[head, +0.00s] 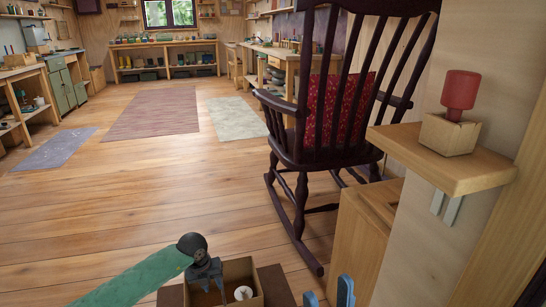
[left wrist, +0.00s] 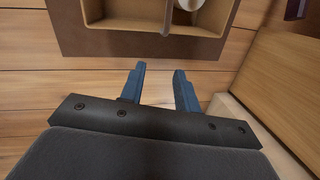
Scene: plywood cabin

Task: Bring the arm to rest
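My left gripper (left wrist: 158,88) shows in the left wrist view, its two blue fingers apart with nothing between them. It is by the near edge of a brown tray (left wrist: 100,42). The blue fingers at the bottom edge of the head view look like those of my right gripper (head: 328,296), to the right of the tray (head: 276,287). They stand apart, with nothing seen between them.
A wooden box (head: 226,274) on the tray holds a round white thing (head: 243,293). A dark rocking chair (head: 322,150) and a wooden cabinet (head: 360,240) stand right. The middle floor is clear.

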